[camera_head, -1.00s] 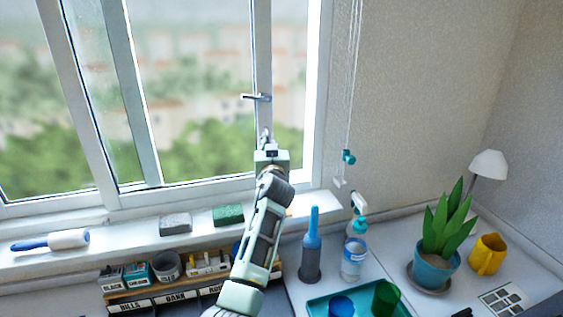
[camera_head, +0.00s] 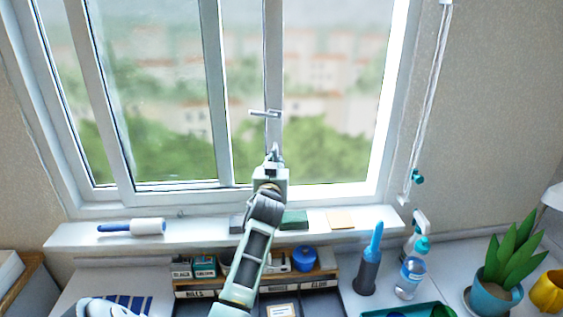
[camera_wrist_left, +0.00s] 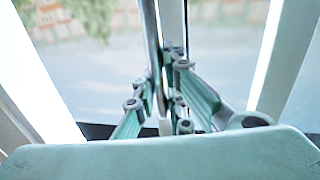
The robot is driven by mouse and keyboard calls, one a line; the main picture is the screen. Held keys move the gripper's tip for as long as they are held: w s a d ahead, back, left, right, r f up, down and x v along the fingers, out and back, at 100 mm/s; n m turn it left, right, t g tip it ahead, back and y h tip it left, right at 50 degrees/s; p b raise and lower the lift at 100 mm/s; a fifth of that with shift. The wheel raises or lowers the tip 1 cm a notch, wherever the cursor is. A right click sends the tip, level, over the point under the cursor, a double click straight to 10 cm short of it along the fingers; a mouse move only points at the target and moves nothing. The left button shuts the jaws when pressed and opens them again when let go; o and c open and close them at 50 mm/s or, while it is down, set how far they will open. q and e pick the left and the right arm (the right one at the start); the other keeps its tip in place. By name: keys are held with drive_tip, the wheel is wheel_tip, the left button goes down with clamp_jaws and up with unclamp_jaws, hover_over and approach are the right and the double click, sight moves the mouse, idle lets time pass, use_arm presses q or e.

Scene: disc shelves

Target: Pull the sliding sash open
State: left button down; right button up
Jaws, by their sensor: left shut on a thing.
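The sliding sash (camera_head: 272,60) is a glazed pane in the white window frame (camera_head: 390,100). Its right stile stands well left of the frame's right jamb, with a clear gap between them. A small latch lever (camera_head: 265,113) sticks out from this stile. My left gripper (camera_head: 273,160) is at the lower part of the stile, below the lever. In the left wrist view my left gripper (camera_wrist_left: 172,90) is shut with its fingers on both sides of a thin upright part of the sash. The exact contact is partly hidden by the fingers. My right gripper is not in view.
Below stand a labelled organizer (camera_head: 260,287), a blue-handled brush (camera_head: 371,260), a spray bottle (camera_head: 411,270) and a potted plant (camera_head: 492,296). A cord (camera_head: 425,110) hangs at right.

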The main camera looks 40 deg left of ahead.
use_arm(q)
drive_tip(key=shift+w+d+r, duration=0.15)
drive_tip(key=shift+r, duration=0.4)
drive_tip(key=shift+w, duration=0.1)
drive_tip(key=c, duration=2.1)
unclamp_jaws()
drive_tip(key=shift+w+d, duration=0.2)
drive_tip(key=shift+o, duration=1.4)
drive_tip(key=shift+s+f, duration=0.1)
drive_tip(key=shift+s, duration=0.05)
drive_tip(key=shift+s+d+f, duration=0.1)
drive_tip(key=shift+f, duration=0.05)
drive_tip(key=v, duration=1.1)
drive_tip(key=shift+s, duration=0.4)
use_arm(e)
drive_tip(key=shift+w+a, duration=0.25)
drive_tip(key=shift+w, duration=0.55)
